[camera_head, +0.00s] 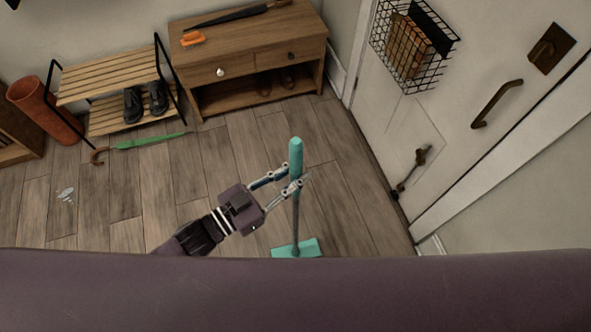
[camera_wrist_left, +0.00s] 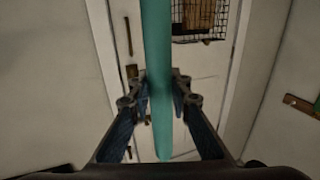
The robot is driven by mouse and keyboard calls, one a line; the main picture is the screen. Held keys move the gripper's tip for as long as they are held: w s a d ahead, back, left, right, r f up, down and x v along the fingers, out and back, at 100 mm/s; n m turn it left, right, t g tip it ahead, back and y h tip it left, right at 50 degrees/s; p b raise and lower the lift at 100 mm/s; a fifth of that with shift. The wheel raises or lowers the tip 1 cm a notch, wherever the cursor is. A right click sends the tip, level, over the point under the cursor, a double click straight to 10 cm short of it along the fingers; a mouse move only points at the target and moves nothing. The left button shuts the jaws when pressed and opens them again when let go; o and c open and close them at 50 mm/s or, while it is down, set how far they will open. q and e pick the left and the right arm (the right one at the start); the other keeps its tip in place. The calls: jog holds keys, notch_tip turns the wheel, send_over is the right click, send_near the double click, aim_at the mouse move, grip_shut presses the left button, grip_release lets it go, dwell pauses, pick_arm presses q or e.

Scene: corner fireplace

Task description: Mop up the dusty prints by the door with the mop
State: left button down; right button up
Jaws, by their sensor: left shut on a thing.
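The mop (camera_head: 296,157) stands nearly upright in the head view, with a teal grip, a grey shaft and a flat teal head (camera_head: 308,247) low down, partly cut off by my own body. My left gripper (camera_head: 294,180) is shut on the teal grip. In the left wrist view the mop's grip (camera_wrist_left: 157,50) runs down between the fingers of my left gripper (camera_wrist_left: 159,92). A pale, dusty print mark (camera_head: 66,194) lies on the floor at the left, well away from the mop head. The white door (camera_head: 400,130) is at the right.
A wooden cabinet (camera_head: 250,62) and a slatted shoe rack (camera_head: 110,75) with dark shoes stand along the back. A green umbrella (camera_head: 150,141) lies on the floor before the rack. A wire basket (camera_head: 412,45) hangs on the door. The middle floor is clear.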

pick_arm(q)
notch_tip(320, 180, down, 6)
jog(key=b, duration=0.4)
jog(key=shift+f, duration=0.15)
jog(key=shift+f+b, duration=0.6)
dwell(0.9)
